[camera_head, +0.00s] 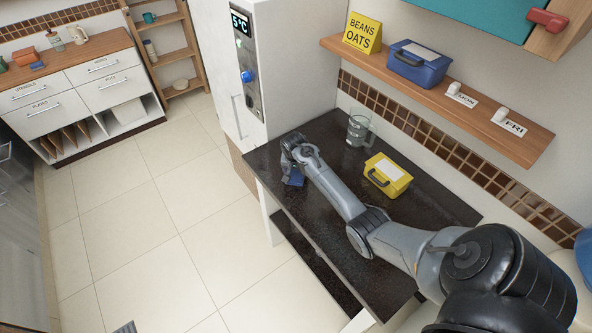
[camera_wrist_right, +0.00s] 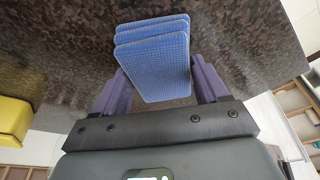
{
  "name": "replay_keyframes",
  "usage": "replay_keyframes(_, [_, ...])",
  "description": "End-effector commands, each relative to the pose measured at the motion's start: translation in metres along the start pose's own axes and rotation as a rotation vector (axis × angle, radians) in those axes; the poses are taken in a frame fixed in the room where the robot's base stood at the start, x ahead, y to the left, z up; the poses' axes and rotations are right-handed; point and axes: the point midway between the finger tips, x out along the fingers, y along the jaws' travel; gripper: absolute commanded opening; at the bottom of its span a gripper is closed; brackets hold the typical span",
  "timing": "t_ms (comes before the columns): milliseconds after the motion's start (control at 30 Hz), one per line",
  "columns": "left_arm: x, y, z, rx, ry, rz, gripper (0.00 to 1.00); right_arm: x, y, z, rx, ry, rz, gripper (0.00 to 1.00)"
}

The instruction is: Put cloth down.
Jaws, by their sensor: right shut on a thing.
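A blue folded cloth (camera_wrist_right: 152,58) shows between the two purple fingers of my right gripper (camera_wrist_right: 158,88) in the right wrist view. My right gripper is shut on it. In the head view the cloth (camera_head: 294,178) hangs at the end of my right arm, below the gripper (camera_head: 290,166), by the left end of the dark speckled counter (camera_head: 330,215). Whether the cloth touches the counter I cannot tell. My left gripper is not in view.
A yellow box (camera_head: 388,176) and a clear pitcher (camera_head: 358,130) stand on the counter right of the gripper. A tall white cabinet (camera_head: 290,60) with a display is behind. A wooden shelf (camera_head: 480,115) runs above. Bare floor lies to the left.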

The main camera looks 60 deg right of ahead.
Motion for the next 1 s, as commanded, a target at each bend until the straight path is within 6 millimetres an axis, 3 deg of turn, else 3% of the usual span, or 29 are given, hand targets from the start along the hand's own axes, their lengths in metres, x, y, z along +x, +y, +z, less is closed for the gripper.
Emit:
replay_keyframes(367, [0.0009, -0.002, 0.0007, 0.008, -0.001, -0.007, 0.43, 0.0028, -0.0002, 0.0006, 0.001, 0.0, -0.001, 0.45])
replay_keyframes(400, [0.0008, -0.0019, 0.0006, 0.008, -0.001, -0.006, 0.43, 0.0029, -0.0002, 0.0005, 0.001, 0.001, -0.001, 0.76])
replay_keyframes(567, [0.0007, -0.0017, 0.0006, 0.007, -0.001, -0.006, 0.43, 0.0028, -0.0001, 0.0007, 0.001, 0.0, -0.001, 0.99])
replay_keyframes(1000, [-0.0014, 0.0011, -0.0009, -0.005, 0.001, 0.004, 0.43, -0.0061, -0.0003, -0.0002, 0.001, 0.0, -0.001, 0.99])
